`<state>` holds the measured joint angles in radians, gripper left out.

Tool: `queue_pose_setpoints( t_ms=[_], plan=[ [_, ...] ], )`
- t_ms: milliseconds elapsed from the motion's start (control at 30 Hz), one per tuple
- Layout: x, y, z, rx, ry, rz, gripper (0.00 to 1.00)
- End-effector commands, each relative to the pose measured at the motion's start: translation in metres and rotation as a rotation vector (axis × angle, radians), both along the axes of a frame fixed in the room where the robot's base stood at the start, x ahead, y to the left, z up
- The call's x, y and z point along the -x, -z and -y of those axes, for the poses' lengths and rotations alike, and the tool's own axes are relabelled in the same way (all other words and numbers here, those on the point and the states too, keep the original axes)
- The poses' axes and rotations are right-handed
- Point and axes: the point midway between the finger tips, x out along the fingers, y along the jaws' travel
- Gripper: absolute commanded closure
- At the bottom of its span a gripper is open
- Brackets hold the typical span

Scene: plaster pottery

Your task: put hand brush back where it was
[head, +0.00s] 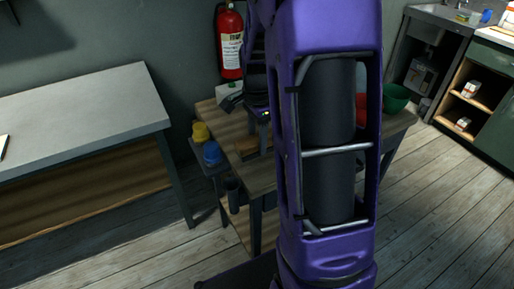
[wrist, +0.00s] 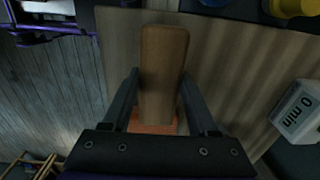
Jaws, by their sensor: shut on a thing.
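The hand brush (wrist: 162,70) has a brown wooden handle and a reddish-orange part (wrist: 152,122) near the base of my gripper. In the wrist view it lies between my two dark fingers, and my gripper (wrist: 160,78) is shut on it. The wooden tabletop (wrist: 235,70) is below the brush; I cannot tell whether they touch. In the head view my gripper (head: 262,118) is over the wooden table (head: 262,178), partly hidden by my purple arm. A brown wooden piece (head: 250,150), which looks like the brush, shows just below it.
A white cube marked "0 min" (wrist: 298,112) is at the right of the wrist view. Yellow (head: 200,131) and blue (head: 212,153) containers stand at the table's left side. A green bowl (head: 396,98) is at its right. A fire extinguisher (head: 230,42) hangs behind.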

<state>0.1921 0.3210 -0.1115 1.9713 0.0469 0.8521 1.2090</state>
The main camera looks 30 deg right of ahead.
Motion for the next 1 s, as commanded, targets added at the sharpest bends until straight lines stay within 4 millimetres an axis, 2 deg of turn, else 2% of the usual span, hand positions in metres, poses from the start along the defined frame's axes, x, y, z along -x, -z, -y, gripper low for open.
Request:
queue_pose_setpoints(
  t_ms=[100, 167, 567, 600, 733, 1000],
  plan=[
    [0.000, 0.020, 0.000, -0.001, -0.001, -0.003, 0.93],
    [0.000, 0.027, 0.000, -0.001, -0.001, -0.002, 0.93],
    [0.000, 0.033, 0.000, 0.000, -0.002, 0.000, 0.93],
    [0.000, 0.032, 0.000, 0.000, -0.002, 0.000, 0.33],
    [0.000, 0.032, 0.000, 0.000, -0.002, 0.000, 0.11],
    [0.000, 0.031, 0.000, 0.000, -0.002, 0.000, 0.11]
  ],
)
